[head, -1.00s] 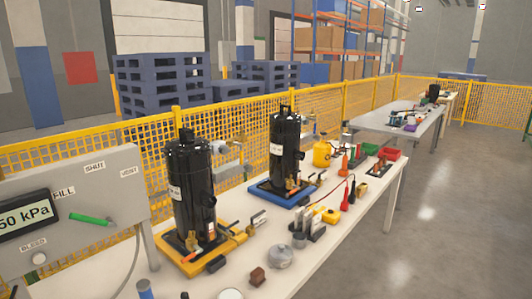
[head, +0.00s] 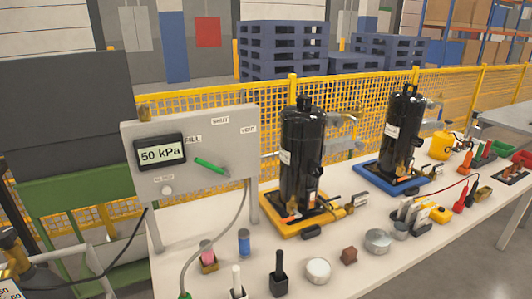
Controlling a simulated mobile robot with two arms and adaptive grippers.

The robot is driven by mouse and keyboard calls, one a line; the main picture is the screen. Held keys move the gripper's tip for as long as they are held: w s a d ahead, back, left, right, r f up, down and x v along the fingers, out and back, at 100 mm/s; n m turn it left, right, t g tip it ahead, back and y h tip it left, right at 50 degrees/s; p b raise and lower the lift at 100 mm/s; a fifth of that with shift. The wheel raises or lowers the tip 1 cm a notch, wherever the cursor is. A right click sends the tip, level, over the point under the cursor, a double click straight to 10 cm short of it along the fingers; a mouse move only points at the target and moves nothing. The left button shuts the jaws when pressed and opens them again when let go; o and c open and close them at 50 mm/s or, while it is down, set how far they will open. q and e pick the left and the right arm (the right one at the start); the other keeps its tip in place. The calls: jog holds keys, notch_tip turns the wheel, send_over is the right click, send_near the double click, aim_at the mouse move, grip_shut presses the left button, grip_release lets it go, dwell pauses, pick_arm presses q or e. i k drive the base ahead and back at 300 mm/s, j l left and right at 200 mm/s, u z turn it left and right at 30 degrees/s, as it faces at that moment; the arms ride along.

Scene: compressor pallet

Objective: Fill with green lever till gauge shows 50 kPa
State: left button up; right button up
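The grey panel (head: 240,150) stands at the left end of the table. Its gauge display (head: 160,153) reads 50 kPa. The green lever (head: 209,165) is on the panel's front, right of the display. It slants from upper left to lower right, with its green handle on the left, below the FILL label (head: 193,140). The SHUT label (head: 220,120) is at the top and the VENT label (head: 249,128) is at the right. A round bleed button (head: 167,190) sits below the display. Neither gripper shows in the head view.
Two black compressors (head: 300,160) stand on yellow and blue bases to the right. A hose (head: 225,225) hangs from the panel. Small parts, including a round tin (head: 317,270), line the table's front. A yellow mesh fence (head: 265,95) runs behind.

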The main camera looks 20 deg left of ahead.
aim_at(212, 166)
jog(key=u, duration=0.95)
